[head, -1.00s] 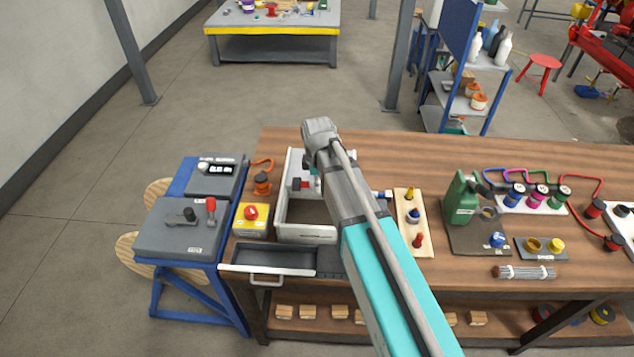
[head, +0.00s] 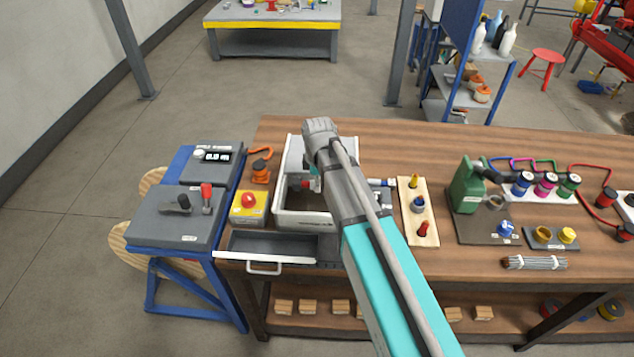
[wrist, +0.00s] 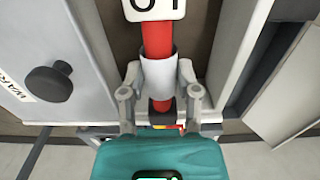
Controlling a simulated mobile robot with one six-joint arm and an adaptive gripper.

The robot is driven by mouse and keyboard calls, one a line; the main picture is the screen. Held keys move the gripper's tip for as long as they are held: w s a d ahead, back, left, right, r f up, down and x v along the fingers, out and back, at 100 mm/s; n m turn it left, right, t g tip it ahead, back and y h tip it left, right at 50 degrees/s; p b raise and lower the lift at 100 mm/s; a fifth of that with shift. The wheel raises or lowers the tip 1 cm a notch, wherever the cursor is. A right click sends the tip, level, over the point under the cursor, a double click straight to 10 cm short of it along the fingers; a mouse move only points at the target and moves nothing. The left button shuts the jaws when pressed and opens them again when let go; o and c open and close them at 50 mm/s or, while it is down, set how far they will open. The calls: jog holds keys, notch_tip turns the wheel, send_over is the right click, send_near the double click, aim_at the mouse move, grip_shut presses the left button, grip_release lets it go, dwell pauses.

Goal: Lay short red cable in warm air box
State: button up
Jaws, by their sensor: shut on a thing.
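My gripper (wrist: 160,100) is shut on the short red cable (wrist: 157,40), with its fingers on either side of a white sleeve around it. A white tag with black characters sits on the cable at the top of the wrist view. In the head view my arm hides most of the gripper; a red end of the cable (head: 305,184) shows at its left. The warm air box (head: 303,220) is pale, with its top open, and the cable is over its brown interior. I cannot tell whether the cable touches the floor. A panel with a black knob (wrist: 48,83) shows left in the wrist view.
An open drawer (head: 270,246) juts out before the box. A yellow switch box (head: 249,206) and an orange plug (head: 261,172) stand left of it. A wooden peg board (head: 417,215) and a green pump (head: 467,190) are to the right.

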aim_at(318, 206)
jog(key=shift+f+b, duration=3.95)
jog(key=shift+f, duration=0.05)
dwell(0.5)
jog(key=o, duration=1.1)
jog(key=shift+r, duration=0.15)
